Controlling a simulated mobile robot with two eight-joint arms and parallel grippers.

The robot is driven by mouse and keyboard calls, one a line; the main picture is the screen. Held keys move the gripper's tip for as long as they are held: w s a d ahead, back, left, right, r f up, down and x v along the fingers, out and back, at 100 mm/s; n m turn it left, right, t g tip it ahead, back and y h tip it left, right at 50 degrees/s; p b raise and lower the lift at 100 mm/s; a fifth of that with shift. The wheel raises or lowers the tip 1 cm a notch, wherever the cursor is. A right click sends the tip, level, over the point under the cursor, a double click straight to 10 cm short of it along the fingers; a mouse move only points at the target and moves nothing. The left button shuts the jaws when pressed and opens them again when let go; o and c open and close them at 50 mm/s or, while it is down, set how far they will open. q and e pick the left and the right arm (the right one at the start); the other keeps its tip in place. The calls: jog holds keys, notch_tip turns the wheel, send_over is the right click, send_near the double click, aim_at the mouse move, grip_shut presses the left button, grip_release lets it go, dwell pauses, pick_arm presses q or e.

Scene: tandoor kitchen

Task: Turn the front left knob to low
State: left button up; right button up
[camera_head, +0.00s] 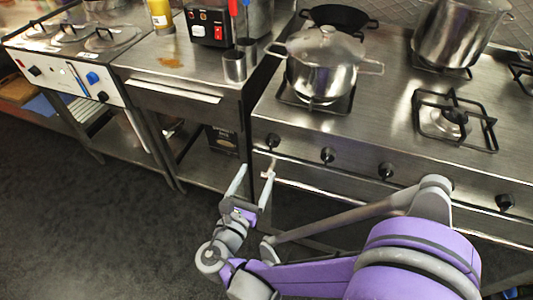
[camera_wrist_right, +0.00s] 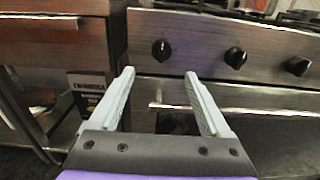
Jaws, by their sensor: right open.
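The stove (camera_head: 390,160) has several black knobs along its front panel. The leftmost knob (camera_head: 273,141) is at the panel's left end, below the burner with the lidded pot; it also shows in the right wrist view (camera_wrist_right: 161,50). My right gripper (camera_head: 254,172) is open and empty, in front of the stove's left end and lower than that knob. In the right wrist view the knob lies beyond and above the gap between the two fingers (camera_wrist_right: 158,80), apart from them. My left gripper is not in view.
More knobs (camera_head: 328,155) (camera_head: 386,170) continue to the right. A lidded steel pot (camera_head: 322,65) stands on the front left burner. An oven handle bar (camera_wrist_right: 230,111) runs below the panel. A steel table (camera_head: 170,85) adjoins at left. The floor (camera_head: 90,220) at front left is clear.

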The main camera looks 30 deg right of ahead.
aim_at(270, 146)
jog(key=b+x, duration=0.1)
jog(key=x, duration=0.9)
jog(key=shift+w+d+r, duration=0.1)
jog(key=shift+d, duration=0.2)
grip_shut()
